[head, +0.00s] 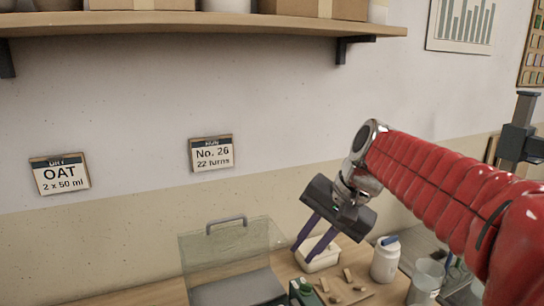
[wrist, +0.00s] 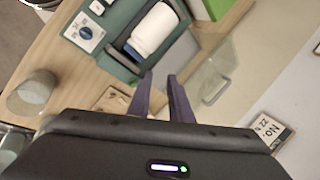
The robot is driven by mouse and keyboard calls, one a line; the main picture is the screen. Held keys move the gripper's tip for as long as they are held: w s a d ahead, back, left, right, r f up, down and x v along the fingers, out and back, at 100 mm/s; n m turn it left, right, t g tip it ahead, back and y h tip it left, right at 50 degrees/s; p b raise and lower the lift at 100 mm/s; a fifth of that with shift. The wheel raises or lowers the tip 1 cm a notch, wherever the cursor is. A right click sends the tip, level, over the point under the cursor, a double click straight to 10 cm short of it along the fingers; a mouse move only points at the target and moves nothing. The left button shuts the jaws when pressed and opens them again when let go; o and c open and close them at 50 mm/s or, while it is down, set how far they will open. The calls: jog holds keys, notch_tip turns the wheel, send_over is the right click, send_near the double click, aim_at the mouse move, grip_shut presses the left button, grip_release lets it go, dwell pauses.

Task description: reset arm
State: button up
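My arm reaches in from the right in the head view, sheathed in red. My gripper (head: 301,256) hangs at its end, above the table and pointing down to the left. Its two dark purple fingers stand apart with nothing between them. In the wrist view the fingers (wrist: 160,76) also show a gap, with a green machine (wrist: 111,54) beyond them. This machine holds a white cylinder (wrist: 155,29) and has a pale panel with a dark dial. In the head view only its top shows at the bottom edge.
A loaded shelf (head: 200,25) hangs above.

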jog(key=s+d+f+n+t+h, duration=0.1)
jog(key=s+d+f+n+h, duration=0.1)
jog(key=s, duration=0.6)
jog(key=s+d+f+n+t+h, duration=0.2)
jog(key=s+d+f+n, duration=0.2)
jog(key=s+d+f, duration=0.2)
jog(key=s+f, duration=0.2)
jog(key=s, duration=0.1)
jog(key=shift+d+f+h, duration=0.2)
jog(key=shift+d+h, duration=0.1)
